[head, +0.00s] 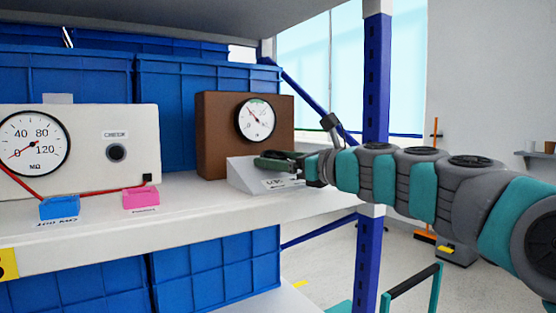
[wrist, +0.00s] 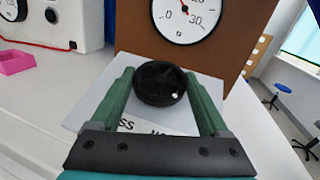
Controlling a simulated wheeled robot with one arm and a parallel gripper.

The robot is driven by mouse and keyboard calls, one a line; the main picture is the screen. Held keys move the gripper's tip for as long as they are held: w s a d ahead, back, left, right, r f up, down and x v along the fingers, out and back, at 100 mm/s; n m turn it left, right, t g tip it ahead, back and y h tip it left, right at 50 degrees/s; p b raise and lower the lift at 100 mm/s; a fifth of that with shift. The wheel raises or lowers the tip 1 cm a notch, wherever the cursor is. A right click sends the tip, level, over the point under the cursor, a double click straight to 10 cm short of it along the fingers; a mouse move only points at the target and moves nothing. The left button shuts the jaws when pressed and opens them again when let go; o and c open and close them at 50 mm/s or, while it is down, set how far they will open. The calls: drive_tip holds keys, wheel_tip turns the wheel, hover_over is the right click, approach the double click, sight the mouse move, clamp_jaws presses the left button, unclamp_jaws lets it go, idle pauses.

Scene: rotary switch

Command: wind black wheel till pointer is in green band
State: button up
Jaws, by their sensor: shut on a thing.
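The black wheel (wrist: 160,83) sits on a sloped grey-white base with a printed label. It has a small white dot at its lower right. My gripper (wrist: 160,76) has its green fingers on either side of the wheel and is shut on it. In the head view my gripper (head: 277,161) hides the wheel. The round white gauge (head: 256,120) is on a brown box above the base. Its pointer leans to the upper left. A faint green band shows near the dial's top; I cannot tell exactly where the pointer lies against it. The wrist view cuts off the upper dial.
A white meter box (head: 120,140) stands left on the white shelf (head: 190,210), with a blue block (head: 60,207) and a pink block (head: 141,198) before it. Blue crates (head: 165,110) stand behind. A blue post (head: 375,90) rises behind my arm.

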drive_tip(key=shift+d+n+g+y, duration=0.1)
drive_tip(key=shift+n+g+y, duration=0.2)
drive_tip(key=shift+n+g, duration=0.15)
drive_tip(key=shift+w+n+g+y, duration=0.2)
drive_tip(key=shift+n+g+y, duration=0.5)
drive_tip(key=shift+n+g, duration=0.65)
drive_tip(key=shift+w+n+g+y, duration=0.1)
drive_tip(key=shift+n+g+y, duration=0.3)
drive_tip(key=shift+n+g, duration=1.3)
drive_tip(key=shift+n+g, duration=0.5)
drive_tip(key=shift+g, duration=0.2)
drive_tip(key=o, duration=1.2)
drive_tip(key=shift+o, duration=0.2)
drive_tip(key=shift+d, duration=0.1)
drive_tip(key=shift+v, duration=3.9)
